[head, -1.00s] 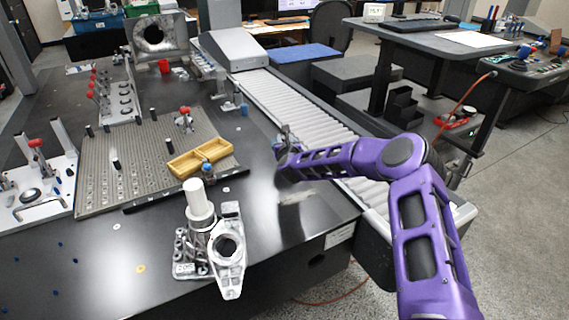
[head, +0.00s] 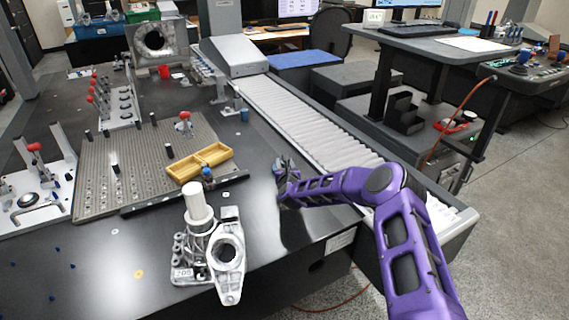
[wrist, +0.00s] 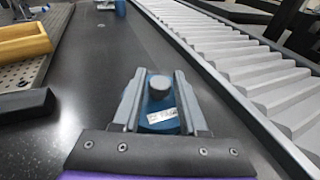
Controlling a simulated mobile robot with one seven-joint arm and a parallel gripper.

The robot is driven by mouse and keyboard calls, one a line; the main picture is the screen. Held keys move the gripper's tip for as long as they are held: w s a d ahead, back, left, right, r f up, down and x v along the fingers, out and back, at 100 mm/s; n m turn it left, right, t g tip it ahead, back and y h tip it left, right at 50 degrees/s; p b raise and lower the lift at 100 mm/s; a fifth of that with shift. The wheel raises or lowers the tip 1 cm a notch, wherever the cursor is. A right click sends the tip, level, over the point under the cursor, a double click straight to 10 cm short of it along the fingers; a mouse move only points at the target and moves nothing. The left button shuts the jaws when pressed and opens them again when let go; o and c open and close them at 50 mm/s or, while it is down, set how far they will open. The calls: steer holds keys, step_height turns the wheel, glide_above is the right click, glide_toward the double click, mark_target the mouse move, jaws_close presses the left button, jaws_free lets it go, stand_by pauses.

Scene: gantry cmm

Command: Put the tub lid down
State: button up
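In the head view my gripper (head: 281,172) is low over the dark table, left of the roller conveyor. The lid cannot be made out there, and I cannot tell whether it touches the table. A small blue cylinder (head: 244,115), possibly the tub, stands farther back beside the conveyor; it also shows at the wrist view's top edge (wrist: 120,6).
The roller conveyor (head: 314,121) runs along the table's right side. A yellow two-part tray (head: 216,155) lies on the perforated plate (head: 107,180) to the left. A metal casting with a white cylinder (head: 199,201) stands in front. Bare dark table surrounds my gripper.

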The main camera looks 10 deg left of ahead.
steer(key=shift+o, duration=0.9)
steer(key=shift+r, duration=0.15)
steer(key=p+v, duration=0.1)
steer(key=v, duration=1.1)
